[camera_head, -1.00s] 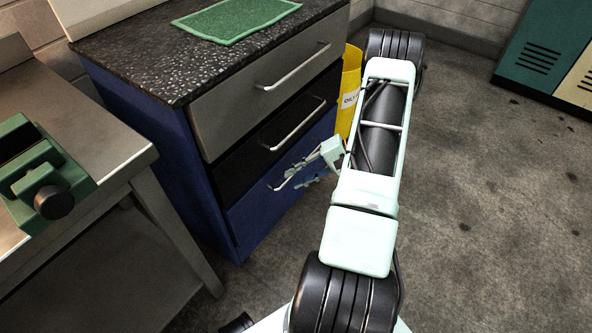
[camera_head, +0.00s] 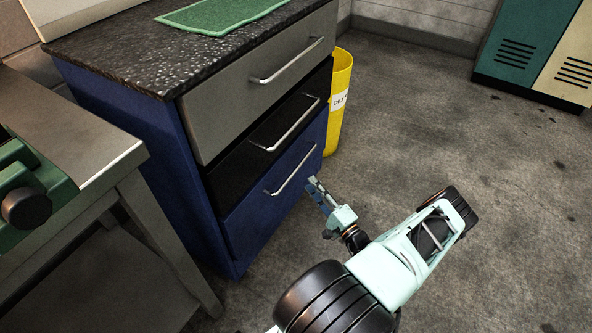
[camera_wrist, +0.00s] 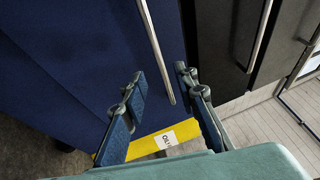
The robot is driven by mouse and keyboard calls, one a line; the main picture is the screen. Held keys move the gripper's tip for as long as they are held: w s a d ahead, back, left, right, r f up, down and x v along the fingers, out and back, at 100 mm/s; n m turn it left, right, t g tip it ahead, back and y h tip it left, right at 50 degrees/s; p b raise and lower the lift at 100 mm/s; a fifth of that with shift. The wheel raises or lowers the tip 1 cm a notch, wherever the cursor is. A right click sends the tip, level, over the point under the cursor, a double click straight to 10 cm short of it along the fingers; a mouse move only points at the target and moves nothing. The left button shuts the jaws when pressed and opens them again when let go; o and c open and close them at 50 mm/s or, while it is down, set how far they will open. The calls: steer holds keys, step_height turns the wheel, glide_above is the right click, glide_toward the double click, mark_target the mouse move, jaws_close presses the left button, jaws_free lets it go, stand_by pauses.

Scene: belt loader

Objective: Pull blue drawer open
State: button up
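The blue drawer (camera_head: 250,222) is the bottom one of the cabinet and looks shut, roughly in line with the black drawer above. Its long metal bar handle (camera_head: 293,168) is bare in the head view. My gripper (camera_head: 313,184) is just in front of the drawer's right part, apart from the handle there. In the wrist view my gripper (camera_wrist: 165,95) is open, its two blue-padded fingers spread. The lower end of the handle (camera_wrist: 157,50) reaches between the fingertips, nearer the right finger. I see no finger closed on it, and the depth gap is hard to judge.
The black drawer (camera_head: 228,180) and the grey drawer (camera_head: 225,110) sit above. A yellow bin (camera_head: 341,85) stands by the cabinet's far right corner. A metal workbench (camera_head: 95,130) with a green vise (camera_head: 35,185) is at left. Floor in front and right is clear.

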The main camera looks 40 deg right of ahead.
mark_target(297, 167)
steer(key=w, duration=0.3)
steer(key=w+r+b, duration=0.1)
steer(key=w, duration=0.5)
steer(key=shift+w+r+b, duration=0.1)
steer(key=shift+r+b, duration=0.25)
steer(key=shift+b, duration=0.05)
jaws_close()
